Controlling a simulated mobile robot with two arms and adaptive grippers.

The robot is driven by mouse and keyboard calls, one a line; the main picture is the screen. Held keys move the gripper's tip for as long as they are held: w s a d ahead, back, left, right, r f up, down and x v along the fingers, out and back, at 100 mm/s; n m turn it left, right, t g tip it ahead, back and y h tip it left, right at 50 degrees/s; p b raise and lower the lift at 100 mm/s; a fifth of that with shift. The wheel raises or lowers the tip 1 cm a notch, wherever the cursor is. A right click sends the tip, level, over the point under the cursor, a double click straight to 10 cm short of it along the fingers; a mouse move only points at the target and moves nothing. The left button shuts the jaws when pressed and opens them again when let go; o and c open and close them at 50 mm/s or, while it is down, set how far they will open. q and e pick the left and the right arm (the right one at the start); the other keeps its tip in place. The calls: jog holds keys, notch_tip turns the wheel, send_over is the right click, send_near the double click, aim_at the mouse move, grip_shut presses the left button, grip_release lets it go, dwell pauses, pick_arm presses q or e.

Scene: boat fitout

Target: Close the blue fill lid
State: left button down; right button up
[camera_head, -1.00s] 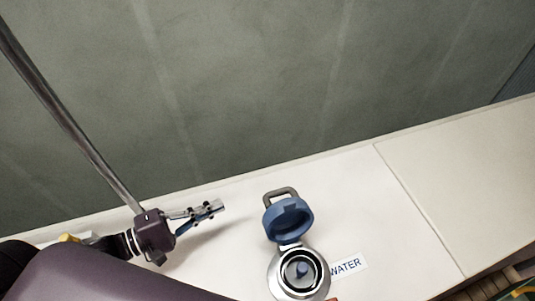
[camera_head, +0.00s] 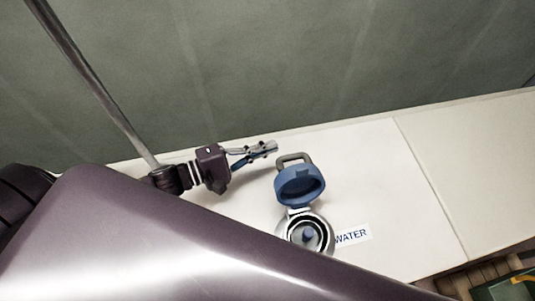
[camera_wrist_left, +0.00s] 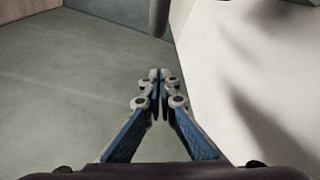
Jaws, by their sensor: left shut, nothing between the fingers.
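The blue fill lid (camera_head: 301,187) stands open, tilted up on its hinge behind the round metal fill opening (camera_head: 308,236). A grey loop handle (camera_head: 293,159) sticks out from the lid's far edge. My left gripper (camera_head: 270,147) is shut and empty, a little left of the handle and apart from it. In the left wrist view its fingertips (camera_wrist_left: 160,75) meet, with nothing between them. The lid cannot be made out in that view. The lower part of the fill opening is hidden behind my arm. My right gripper is not in view.
A white label reading WATER (camera_head: 351,235) lies right of the fill opening. The white counter (camera_head: 400,190) is clear to the right, with a seam across it. A thin metal rod (camera_head: 95,85) stands at the left.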

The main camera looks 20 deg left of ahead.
pick_arm(q)
jog(key=s, duration=0.1)
jog(key=s+d+r, duration=0.1)
jog(key=s+p, duration=0.1)
jog(key=shift+s+d+r, duration=0.1)
jog(key=shift+d+r, duration=0.1)
jog(key=shift+d, duration=0.05)
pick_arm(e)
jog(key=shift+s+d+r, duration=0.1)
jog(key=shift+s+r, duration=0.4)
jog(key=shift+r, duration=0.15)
pick_arm(q)
jog(key=shift+r, duration=0.1)
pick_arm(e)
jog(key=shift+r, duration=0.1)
